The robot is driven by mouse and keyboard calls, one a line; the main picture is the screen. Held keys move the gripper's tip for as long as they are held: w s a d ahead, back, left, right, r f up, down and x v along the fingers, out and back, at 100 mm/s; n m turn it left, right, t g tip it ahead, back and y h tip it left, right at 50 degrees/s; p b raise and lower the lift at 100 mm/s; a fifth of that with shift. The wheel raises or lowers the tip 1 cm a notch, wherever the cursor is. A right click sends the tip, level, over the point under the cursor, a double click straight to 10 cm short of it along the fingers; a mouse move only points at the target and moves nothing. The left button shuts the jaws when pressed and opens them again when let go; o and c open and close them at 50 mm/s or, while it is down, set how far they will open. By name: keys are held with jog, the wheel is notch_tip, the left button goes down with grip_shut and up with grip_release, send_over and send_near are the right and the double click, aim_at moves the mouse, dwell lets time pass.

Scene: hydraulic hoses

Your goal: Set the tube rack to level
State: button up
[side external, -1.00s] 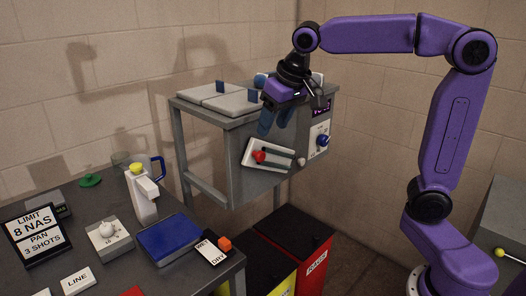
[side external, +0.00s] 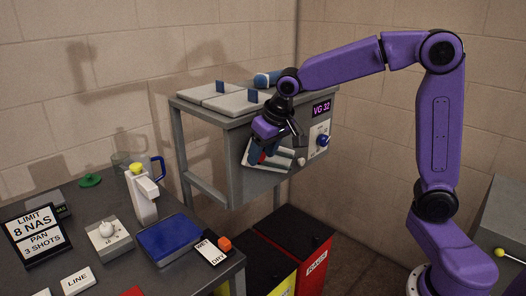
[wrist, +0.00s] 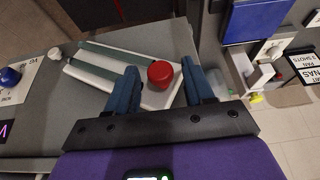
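A white plate with two dark grooves or bars (wrist: 110,65) and a round red knob (wrist: 160,74) is on the front of the grey cabinet. It is the likeliest tube rack, though no label on it shows. It looks tilted in the side view (side external: 285,163), where my gripper partly covers it. My gripper (wrist: 164,88) is open, with blue fingers on either side of the red knob in the wrist view. A gap shows beside the knob, and I cannot tell whether the fingers reach its depth. In the side view my gripper (side external: 262,150) is close in front of the plate.
The cabinet carries a blue knob (side external: 322,141), a "VG 32" display (side external: 321,109) and a small pale knob (side external: 301,162) near the plate. Flat lidded panels (side external: 220,98) lie on top. Red (side external: 300,243) and yellow bins stand below. A cluttered bench (side external: 120,265) is at left.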

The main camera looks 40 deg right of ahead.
grip_shut()
jog(key=shift+a, duration=0.1)
jog(key=shift+a+f+n+h, duration=0.2)
jog(key=shift+a+f+h, duration=0.1)
jog(key=shift+f+h, duration=0.55)
jog(key=shift+a+f+n+h, duration=0.2)
jog(key=shift+a+f+h, duration=0.3)
jog(key=shift+h, duration=0.6)
jog(key=shift+a+f+n+h, duration=0.15)
jog(key=shift+f+n+h, duration=0.05)
jog(key=shift+f+h, duration=0.7)
jog(key=shift+o, duration=1)
grip_release()
